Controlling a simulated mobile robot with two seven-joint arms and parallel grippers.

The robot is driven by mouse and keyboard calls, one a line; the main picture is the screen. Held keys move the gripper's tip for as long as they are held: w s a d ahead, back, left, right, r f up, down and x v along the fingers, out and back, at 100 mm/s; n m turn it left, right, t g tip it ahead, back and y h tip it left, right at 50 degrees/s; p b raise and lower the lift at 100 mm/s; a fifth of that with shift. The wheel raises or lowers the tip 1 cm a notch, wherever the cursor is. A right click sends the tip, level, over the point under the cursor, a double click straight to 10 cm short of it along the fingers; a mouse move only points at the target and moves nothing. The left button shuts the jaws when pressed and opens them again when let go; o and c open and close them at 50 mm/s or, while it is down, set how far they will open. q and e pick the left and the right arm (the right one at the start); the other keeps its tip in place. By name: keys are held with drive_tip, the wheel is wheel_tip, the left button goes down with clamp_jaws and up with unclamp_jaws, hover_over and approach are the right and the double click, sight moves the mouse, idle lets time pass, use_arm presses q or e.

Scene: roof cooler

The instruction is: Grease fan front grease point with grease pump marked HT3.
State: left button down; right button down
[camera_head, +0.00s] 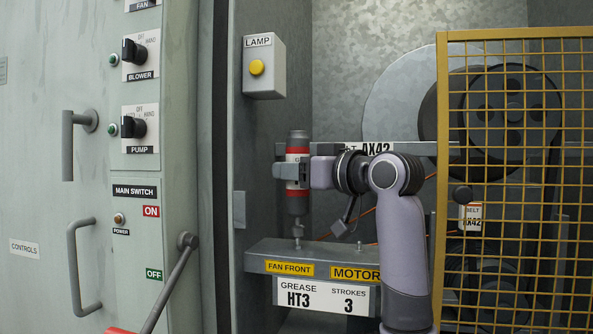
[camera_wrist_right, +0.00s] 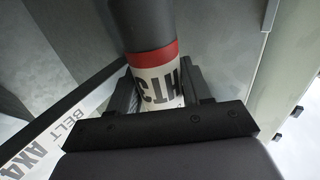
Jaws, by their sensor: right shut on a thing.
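The grease pump (camera_head: 298,203) is a dark cylinder with a red and white band. It stands upright in the head view. My right gripper (camera_head: 291,171) is shut around its middle. In the right wrist view the pump (camera_wrist_right: 152,27) shows the mark HT3 between the fingers. The pump's thin lower end comes down at the fan front grease point (camera_head: 298,243), on the grey ledge (camera_head: 345,256) above the yellow FAN FRONT label (camera_head: 290,268). I cannot tell whether the nozzle is seated on it. My left gripper is out of view.
A plate (camera_head: 322,297) below reads GREASE HT3, STROKES 3. A MOTOR label (camera_head: 355,274) sits beside FAN FRONT. A yellow mesh guard (camera_head: 515,190) covers the belt wheels at right. A lamp box (camera_head: 264,68) hangs above left. The control panel (camera_head: 135,190) with switches is at left.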

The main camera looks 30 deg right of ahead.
sight(296, 187)
drive_tip(key=shift+r, duration=0.1)
idle(0.3)
drive_tip(key=shift+f+b, duration=0.65)
drive_tip(key=shift+f, duration=1)
drive_tip(key=shift+r, duration=0.15)
